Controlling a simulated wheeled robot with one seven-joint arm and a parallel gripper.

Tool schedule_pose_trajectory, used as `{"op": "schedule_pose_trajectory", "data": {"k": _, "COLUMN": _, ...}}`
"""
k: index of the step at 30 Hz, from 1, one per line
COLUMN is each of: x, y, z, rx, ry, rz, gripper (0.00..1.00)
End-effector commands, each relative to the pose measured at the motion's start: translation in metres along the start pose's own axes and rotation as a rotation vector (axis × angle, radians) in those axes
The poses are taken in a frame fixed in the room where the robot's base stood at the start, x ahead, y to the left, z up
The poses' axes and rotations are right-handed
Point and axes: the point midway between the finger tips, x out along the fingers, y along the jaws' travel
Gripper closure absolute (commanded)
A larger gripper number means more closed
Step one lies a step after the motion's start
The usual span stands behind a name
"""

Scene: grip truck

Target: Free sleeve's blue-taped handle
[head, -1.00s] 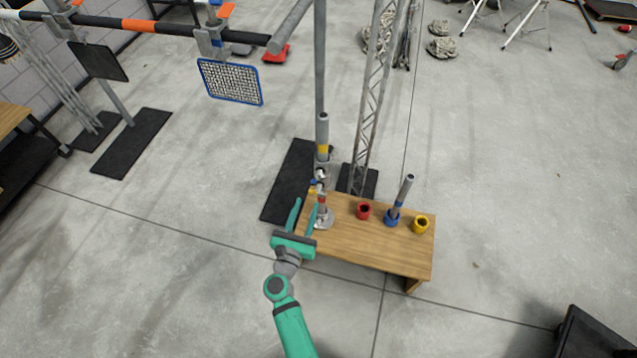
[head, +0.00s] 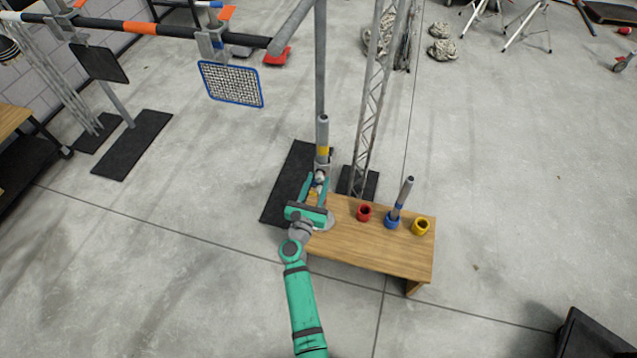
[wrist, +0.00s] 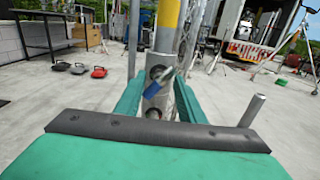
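The sleeve (head: 322,132) is a grey tube on an upright pole, with a yellow band near its lower end. In the wrist view the grey sleeve body (wrist: 163,62) stands straight ahead. A short blue-taped handle (wrist: 156,83) sticks out of it, tilted, between my fingers. My gripper (head: 315,181) is at the sleeve's lower part, above the bench's left end. Its two green fingers are apart, one on each side of the handle; whether either touches it I cannot tell. In the head view my gripper hides the handle.
A wooden bench (head: 370,248) carries a red cup (head: 364,213), a blue cup (head: 391,221) holding a blue-banded grey rod (head: 403,193), and a yellow cup (head: 421,225). A lattice truss (head: 372,100) stands just right of the pole. Open floor lies right of the bench.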

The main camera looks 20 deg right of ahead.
Motion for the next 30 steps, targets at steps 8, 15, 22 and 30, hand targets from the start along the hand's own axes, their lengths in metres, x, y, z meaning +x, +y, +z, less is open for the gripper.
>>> {"op": "schedule_pose_trajectory", "data": {"k": 8, "x": 0.0000, "y": -0.0002, "z": -0.0001, "rx": 0.000, "ry": 0.000, "rz": 0.000, "gripper": 0.81}}
{"op": "schedule_pose_trajectory", "data": {"k": 15, "x": 0.0029, "y": -0.0054, "z": -0.0002, "rx": -0.001, "ry": 0.000, "rz": -0.003, "gripper": 1.00}}
{"op": "schedule_pose_trajectory", "data": {"k": 22, "x": 0.0010, "y": -0.0039, "z": -0.0005, "rx": -0.030, "ry": 0.001, "rz": -0.006, "gripper": 1.00}}
{"op": "schedule_pose_trajectory", "data": {"k": 30, "x": -0.0006, "y": -0.0004, "z": -0.0009, "rx": -0.176, "ry": 0.001, "rz": -0.001, "gripper": 1.00}}
